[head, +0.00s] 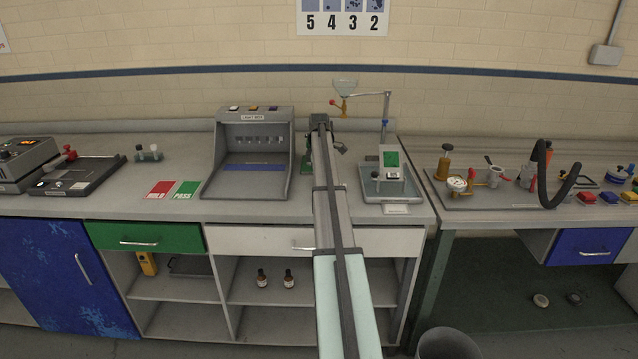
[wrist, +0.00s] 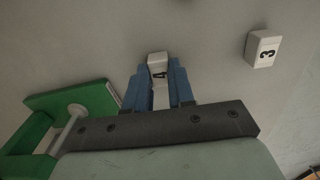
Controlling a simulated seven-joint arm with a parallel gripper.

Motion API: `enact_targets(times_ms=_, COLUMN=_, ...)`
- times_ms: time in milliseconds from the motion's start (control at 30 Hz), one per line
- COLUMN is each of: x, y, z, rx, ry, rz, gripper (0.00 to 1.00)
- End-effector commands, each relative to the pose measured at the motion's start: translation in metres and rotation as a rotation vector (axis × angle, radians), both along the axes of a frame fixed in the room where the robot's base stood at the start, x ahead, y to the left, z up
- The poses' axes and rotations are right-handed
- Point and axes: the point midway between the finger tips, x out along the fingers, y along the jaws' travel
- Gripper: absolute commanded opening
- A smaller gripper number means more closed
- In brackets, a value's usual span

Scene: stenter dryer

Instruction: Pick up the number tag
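A white number tag marked 4 (wrist: 157,61) is between the two blue fingers of my gripper (wrist: 160,84) in the wrist view. The fingers flank it closely on both sides; I cannot tell whether they press on it. The tag's lower part is partly covered by the fingers. A second white tag marked 3 (wrist: 263,49) lies apart on the grey surface, to the right of my gripper. In the head view my arm stretches over the bench, and the tags and fingertips cannot be made out there.
A green part with a pale rod (wrist: 72,120) is close to the left of my gripper in the wrist view. In the head view a light box (head: 253,115) stands left of my arm, and a balance-like device (head: 391,188) stands right of it.

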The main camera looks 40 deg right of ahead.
Motion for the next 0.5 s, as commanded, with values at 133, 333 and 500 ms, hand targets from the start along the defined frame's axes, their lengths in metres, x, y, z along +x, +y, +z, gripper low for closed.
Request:
enact_targets(times_ms=133, x=-0.0001, y=0.0001, z=0.0000, rx=0.000, ry=0.000, rz=0.000, gripper=0.07)
enact_targets(times_ms=333, x=-0.0001, y=0.0001, z=0.0001, rx=0.000, ry=0.000, rz=0.000, gripper=0.00)
enact_targets(times_ms=500, x=0.0000, y=0.0000, z=0.0008, rx=0.000, ry=0.000, rz=0.000, gripper=0.00)
